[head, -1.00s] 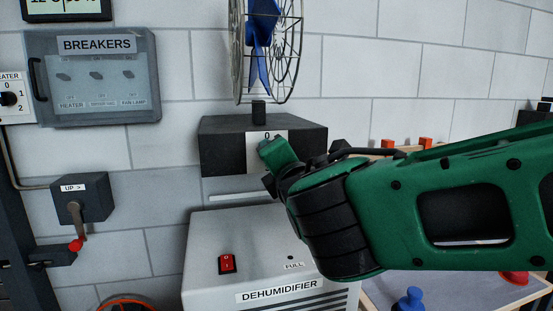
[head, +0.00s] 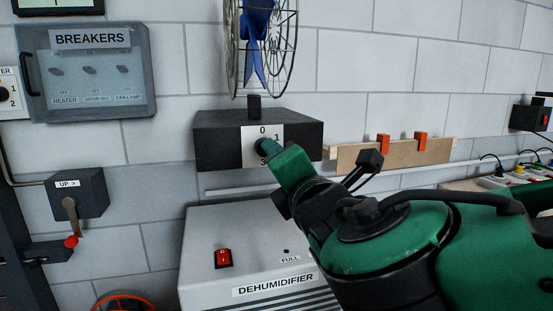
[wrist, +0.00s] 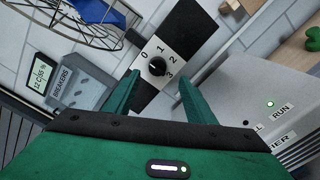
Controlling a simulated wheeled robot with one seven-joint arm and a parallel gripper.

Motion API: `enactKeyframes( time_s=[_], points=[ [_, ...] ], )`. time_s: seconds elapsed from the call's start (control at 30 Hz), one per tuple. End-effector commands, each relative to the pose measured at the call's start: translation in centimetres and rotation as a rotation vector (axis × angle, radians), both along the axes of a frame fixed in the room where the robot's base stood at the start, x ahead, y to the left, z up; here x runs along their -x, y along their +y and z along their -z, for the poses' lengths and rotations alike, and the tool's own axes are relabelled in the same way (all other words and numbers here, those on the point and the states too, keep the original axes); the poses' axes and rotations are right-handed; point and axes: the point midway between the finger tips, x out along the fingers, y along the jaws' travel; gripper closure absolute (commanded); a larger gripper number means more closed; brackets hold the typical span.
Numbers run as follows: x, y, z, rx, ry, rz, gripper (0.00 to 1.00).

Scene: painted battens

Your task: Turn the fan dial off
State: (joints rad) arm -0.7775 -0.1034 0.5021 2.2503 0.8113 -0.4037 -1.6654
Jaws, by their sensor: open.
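The fan dial (wrist: 157,67) is a small black knob on a white plate (wrist: 172,50) marked 0, 1, 2 and 3, on the front of the fan's dark base box (head: 220,145). I cannot tell which number it points to. My gripper (wrist: 159,78) is open and empty, with one green finger on either side of the dial in the wrist view. The fingers look short of the knob, and no contact shows. In the head view my gripper (head: 278,160) covers the lower right of the plate and part of the dial. The blue-bladed fan (head: 258,40) stands above the box.
A dehumidifier (head: 235,230) with a red switch (head: 223,258) stands just below the box. A breaker panel (head: 88,72) and a lever box (head: 78,192) are on the wall at left. A wooden rail with orange pegs (head: 395,155) is at right.

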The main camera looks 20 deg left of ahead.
Motion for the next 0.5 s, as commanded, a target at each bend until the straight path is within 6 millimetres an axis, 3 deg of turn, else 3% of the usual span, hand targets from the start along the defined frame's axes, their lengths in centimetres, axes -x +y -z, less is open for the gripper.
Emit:
enactKeyframes(
  time_s=[0.2, 0.5],
  points=[
    [1.6, -1.1, 0.0, 0.001, -0.001, 0.001, 0.5],
    [1.8, -1.2, 0.0, 0.0, 0.001, 0.001, 0.5]
  ],
)
